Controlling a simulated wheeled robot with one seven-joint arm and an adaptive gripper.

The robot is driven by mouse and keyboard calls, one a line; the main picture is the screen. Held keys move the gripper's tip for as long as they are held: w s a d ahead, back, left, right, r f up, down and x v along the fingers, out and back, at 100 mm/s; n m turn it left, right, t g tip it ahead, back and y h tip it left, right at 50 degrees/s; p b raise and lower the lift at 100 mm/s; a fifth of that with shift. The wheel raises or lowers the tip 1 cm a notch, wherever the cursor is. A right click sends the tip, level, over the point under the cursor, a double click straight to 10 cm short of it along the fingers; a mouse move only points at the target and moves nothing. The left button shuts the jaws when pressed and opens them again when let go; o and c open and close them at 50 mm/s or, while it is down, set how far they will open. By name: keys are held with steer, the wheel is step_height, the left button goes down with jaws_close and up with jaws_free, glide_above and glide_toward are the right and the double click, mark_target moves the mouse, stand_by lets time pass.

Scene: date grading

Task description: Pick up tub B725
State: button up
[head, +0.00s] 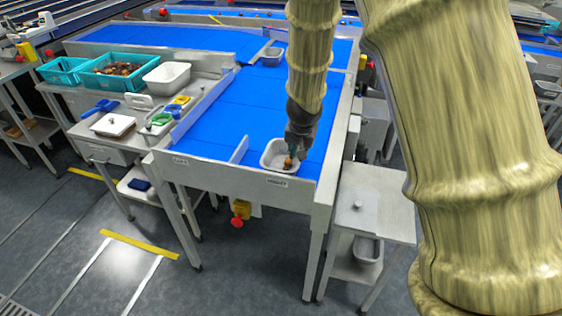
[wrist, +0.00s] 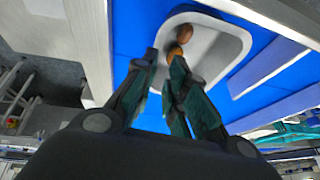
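A whitish-grey tub (head: 268,160) stands on the near end of the blue belt, with a few brown-orange dates (head: 289,162) in it. No label reading B725 is legible on it. My gripper (head: 291,152) points down at the tub's right part. In the wrist view, the tub (wrist: 222,48) lies just past the fingertips. The tips of my gripper (wrist: 164,57) are apart, with a narrow gap between them. The right finger overlaps the tub's inside beside the dates (wrist: 182,36); the left finger is outside its edge. Contact with the wall cannot be made out.
A low divider (head: 239,149) rises left of the near tub. The left side table holds teal crates (head: 118,72), a white tub (head: 167,77) and a scale (head: 112,124). A small metal stand (head: 372,204) is at the right.

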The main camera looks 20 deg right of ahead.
mark_target(283, 161)
steer(key=x, duration=0.3)
steer(key=shift+w+d+f, duration=0.15)
steer(key=shift+d+f, duration=0.05)
steer(key=shift+f, duration=0.1)
steer(key=shift+b+x, duration=0.6)
steer(key=shift+x, duration=2.05)
steer(key=shift+d+f, duration=0.15)
steer(key=shift+f, duration=0.05)
steer(key=shift+c, duration=0.4)
jaws_close()
steer(key=shift+r, duration=0.1)
